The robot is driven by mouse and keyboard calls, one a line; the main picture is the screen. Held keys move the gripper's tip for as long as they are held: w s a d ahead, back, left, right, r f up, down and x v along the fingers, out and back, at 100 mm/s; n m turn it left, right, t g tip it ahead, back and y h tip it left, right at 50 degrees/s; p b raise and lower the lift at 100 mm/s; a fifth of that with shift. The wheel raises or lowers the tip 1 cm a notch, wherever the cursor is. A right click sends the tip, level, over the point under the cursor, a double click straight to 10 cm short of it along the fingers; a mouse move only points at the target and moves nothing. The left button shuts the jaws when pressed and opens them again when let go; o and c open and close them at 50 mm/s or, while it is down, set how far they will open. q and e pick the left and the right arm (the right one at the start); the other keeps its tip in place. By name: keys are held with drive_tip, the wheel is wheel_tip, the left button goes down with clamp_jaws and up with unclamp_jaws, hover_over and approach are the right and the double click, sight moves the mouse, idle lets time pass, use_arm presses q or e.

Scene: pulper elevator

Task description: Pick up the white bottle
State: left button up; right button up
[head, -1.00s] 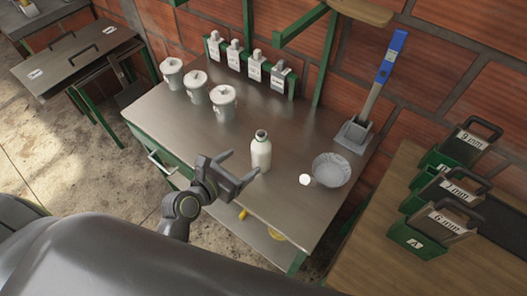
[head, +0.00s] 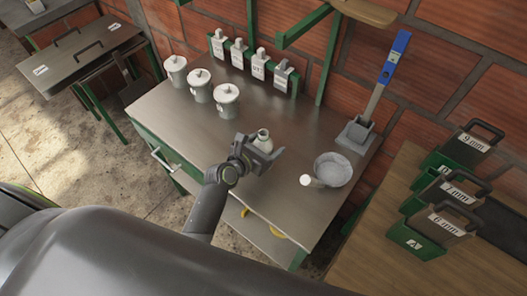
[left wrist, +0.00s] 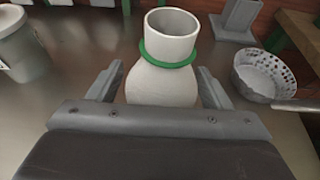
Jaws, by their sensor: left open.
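The white bottle (head: 263,138) stands upright on the metal table, its lower part hidden behind my left gripper in the head view. In the left wrist view the bottle (left wrist: 168,75) shows an open round mouth and a green ring at its neck. My left gripper (head: 268,158) is open, with one finger on each side of the bottle's body. In the left wrist view the fingers of my left gripper (left wrist: 158,88) show small gaps to the bottle. My right gripper is not in view.
The metal table (head: 185,125) also holds several lidded white pots (head: 199,86) at the back left. A perforated bowl (head: 333,169) with a pale round end beside it stands right of the bottle. A blue-handled tool (head: 383,85) leans near the wall.

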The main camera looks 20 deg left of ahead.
use_arm(q)
drive_tip(key=shift+w+d, duration=0.1)
drive_tip(key=shift+w, duration=0.15)
drive_tip(key=shift+c, duration=0.3)
drive_tip(key=c, duration=1.1)
